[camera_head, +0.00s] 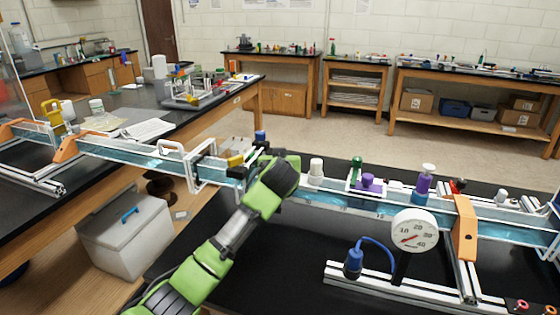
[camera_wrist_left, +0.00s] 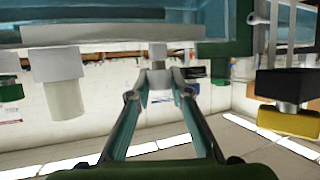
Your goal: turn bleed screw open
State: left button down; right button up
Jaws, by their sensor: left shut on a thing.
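A long clear channel (camera_head: 345,202) with blue liquid runs across the benches in the head view. My left gripper (camera_head: 266,160) is at the top of this channel, between a yellow part (camera_head: 235,161) and a white cap (camera_head: 316,171). The left wrist view shows the gripper's fingertips (camera_wrist_left: 158,79) closed around a small pale grey stem (camera_wrist_left: 157,55), which looks like the bleed screw. It sits against the channel's edge. In the head view my gripper and wrist hide this screw. My right gripper is in neither view.
The black bench (camera_head: 260,270) is clear near my arm.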

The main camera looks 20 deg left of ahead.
pick_arm(q)
jog(key=n+y, duration=0.1)
jog(key=n+g+y+b, duration=0.1)
jog(key=y, duration=0.1)
jog(key=shift+d+f+n, duration=0.15)
jog(key=shift+f+n, duration=0.05)
jog(key=shift+n, duration=0.1)
jog(key=shift+n+g+y+b, duration=1.2)
jog(key=shift+n+y+b, duration=0.3)
jog(key=shift+n, duration=0.1)
jog(key=shift+r, duration=0.15)
jog(key=c, duration=1.8)
grip_release()
jog(key=shift+s+r, duration=0.1)
jog(key=v, duration=1.1)
jog(key=shift+s+d, duration=0.1)
jog(key=shift+d, duration=0.25)
